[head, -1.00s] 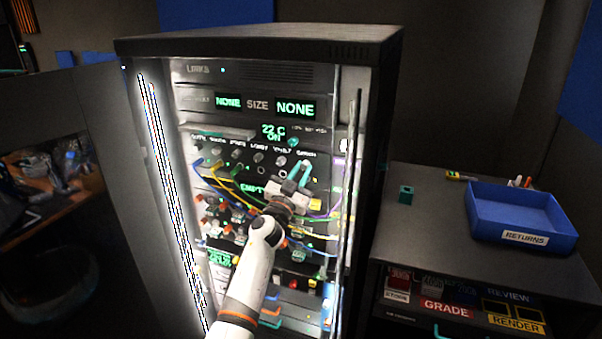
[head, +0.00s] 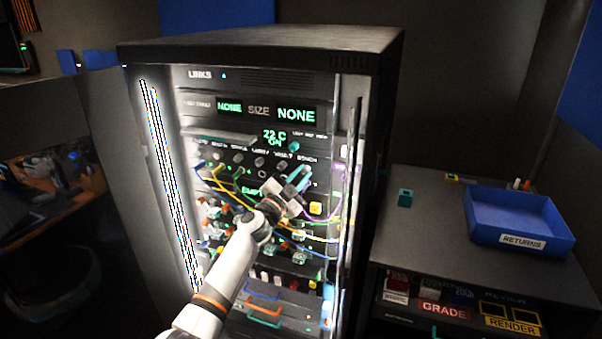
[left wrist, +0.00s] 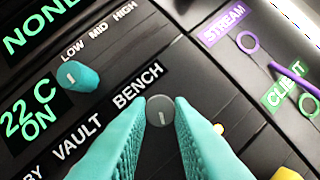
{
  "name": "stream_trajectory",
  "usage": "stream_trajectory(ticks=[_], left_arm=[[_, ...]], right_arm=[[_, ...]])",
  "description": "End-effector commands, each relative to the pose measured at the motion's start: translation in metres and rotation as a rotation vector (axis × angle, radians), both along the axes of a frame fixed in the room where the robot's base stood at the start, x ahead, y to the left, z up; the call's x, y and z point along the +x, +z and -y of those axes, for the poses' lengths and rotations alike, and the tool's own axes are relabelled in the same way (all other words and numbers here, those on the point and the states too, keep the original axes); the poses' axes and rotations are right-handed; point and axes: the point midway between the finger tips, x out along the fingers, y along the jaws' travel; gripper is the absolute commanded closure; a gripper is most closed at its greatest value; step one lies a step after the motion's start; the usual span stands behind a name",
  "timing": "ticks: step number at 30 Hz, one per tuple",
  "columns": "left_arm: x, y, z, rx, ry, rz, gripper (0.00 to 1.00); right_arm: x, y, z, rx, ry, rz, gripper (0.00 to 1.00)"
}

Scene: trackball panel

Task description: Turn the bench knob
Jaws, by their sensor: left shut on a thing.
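The bench knob (left wrist: 160,112) is a small round grey knob with a light pointer line, just below the BENCH label in the left wrist view. My left gripper (left wrist: 160,110) has its two teal fingers on either side of the knob, shut on it. In the head view the left gripper (head: 298,180) reaches the right end of the knob row on the rack, and its fingers hide the bench knob there. My right gripper is not in view.
A teal knob (left wrist: 78,76) marked LOW MID HIGH sits up and left of the bench knob. Coloured cables (head: 245,185) hang below the knob row. A door-edge rail (head: 350,180) stands right of the arm. A blue returns tray (head: 520,218) rests on the side bench.

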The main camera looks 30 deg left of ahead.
Motion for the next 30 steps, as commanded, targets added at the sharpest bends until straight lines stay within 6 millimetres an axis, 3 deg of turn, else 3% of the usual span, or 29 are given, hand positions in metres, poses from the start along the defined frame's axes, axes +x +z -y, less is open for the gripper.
stream_trajectory(ticks=[30], left_arm=[[-0.001, 0.010, -0.003, 0.901, -0.002, -0.218, 1.00]], right_arm=[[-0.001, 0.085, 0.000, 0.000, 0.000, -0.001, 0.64]])
